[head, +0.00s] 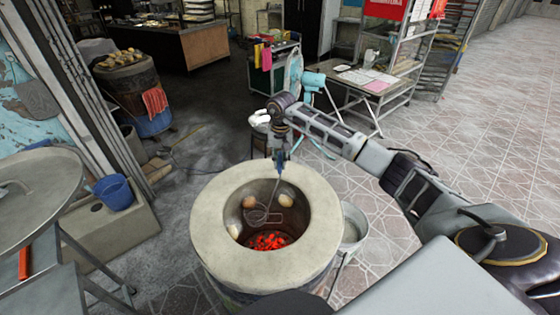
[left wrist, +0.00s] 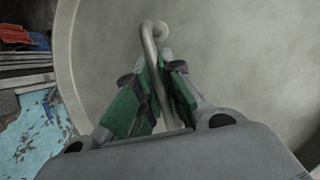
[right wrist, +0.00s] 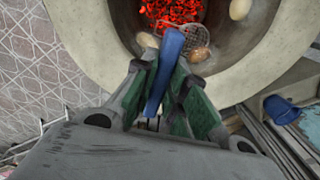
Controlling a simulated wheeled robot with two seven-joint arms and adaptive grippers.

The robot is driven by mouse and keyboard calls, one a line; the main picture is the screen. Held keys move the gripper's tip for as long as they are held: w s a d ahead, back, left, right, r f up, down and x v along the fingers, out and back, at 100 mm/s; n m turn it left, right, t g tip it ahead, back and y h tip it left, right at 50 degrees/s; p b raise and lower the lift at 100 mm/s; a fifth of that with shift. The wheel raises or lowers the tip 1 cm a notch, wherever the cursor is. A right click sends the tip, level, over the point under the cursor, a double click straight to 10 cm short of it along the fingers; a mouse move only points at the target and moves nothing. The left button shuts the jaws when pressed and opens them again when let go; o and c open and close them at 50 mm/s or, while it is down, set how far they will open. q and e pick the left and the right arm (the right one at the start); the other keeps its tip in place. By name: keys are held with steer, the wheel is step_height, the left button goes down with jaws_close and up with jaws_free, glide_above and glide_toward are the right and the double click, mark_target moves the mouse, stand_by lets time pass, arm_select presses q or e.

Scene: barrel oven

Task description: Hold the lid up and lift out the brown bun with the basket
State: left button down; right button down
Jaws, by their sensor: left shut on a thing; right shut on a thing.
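The barrel oven (head: 215,235) stands open, with red coals (head: 268,241) at the bottom. The brown bun (head: 249,202) sits on its inner wall, between paler buns (head: 284,201) (head: 233,231). My right gripper (head: 280,150) is above the far rim, shut on the basket's blue handle (right wrist: 168,65). The wire basket (head: 266,215) hangs inside the oven. In the right wrist view, its mesh (right wrist: 181,38) is beside the brown bun (right wrist: 199,56); contact is unclear. My left gripper (left wrist: 163,75) is shut on the lid's bent metal handle (left wrist: 148,42). The grey lid (left wrist: 235,60) fills that view.
A large grey disc (head: 35,195), apparently the lid, is at the left edge, clear of the opening. A blue bucket (head: 115,192) sits on a ledge to the left. A metal pail (head: 352,228) is close to the oven's right side. Tiled floor (head: 480,150) is open at right.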

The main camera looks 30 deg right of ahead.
arm_select(q)
steer(key=shift+r, duration=0.2)
arm_select(e)
steer(key=shift+w+r, duration=0.15)
steer(key=shift+r, duration=0.3)
steer(key=shift+s, duration=0.4)
stand_by(0.9)
arm_select(q)
steer(key=shift+r+p, duration=0.25)
steer(key=shift+p, duration=0.1)
arm_select(e)
steer(key=shift+s+d+f, duration=0.1)
steer(key=shift+s, duration=0.95)
steer(key=shift+s+d, duration=0.1)
steer(key=shift+s, duration=0.95)
